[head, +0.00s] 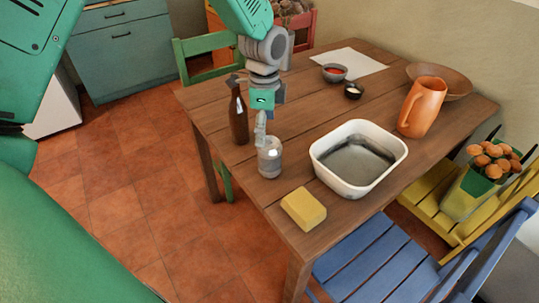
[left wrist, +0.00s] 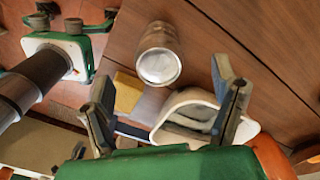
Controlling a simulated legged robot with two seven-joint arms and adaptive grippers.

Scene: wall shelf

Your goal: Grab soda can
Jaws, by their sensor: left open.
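The soda can (head: 270,160) is small and silver-grey. It stands upright on the wooden table near its left front edge. In the left wrist view the can (left wrist: 160,58) lies between and beyond the two fingers. My left gripper (head: 261,122) points down just above and slightly left of the can's top in the head view. It also shows in the left wrist view (left wrist: 165,80), open, with its fingers spread and nothing held. I cannot tell whether a fingertip touches the can. My right gripper is in neither view.
On the wooden table (head: 300,210), a brown bottle (head: 238,115) stands close left of the can. A yellow sponge (head: 303,209) and a white basin (head: 335,180) are to the right. An orange jug (head: 422,107) and bowls stand farther back. A blue chair (head: 375,258) is at the front.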

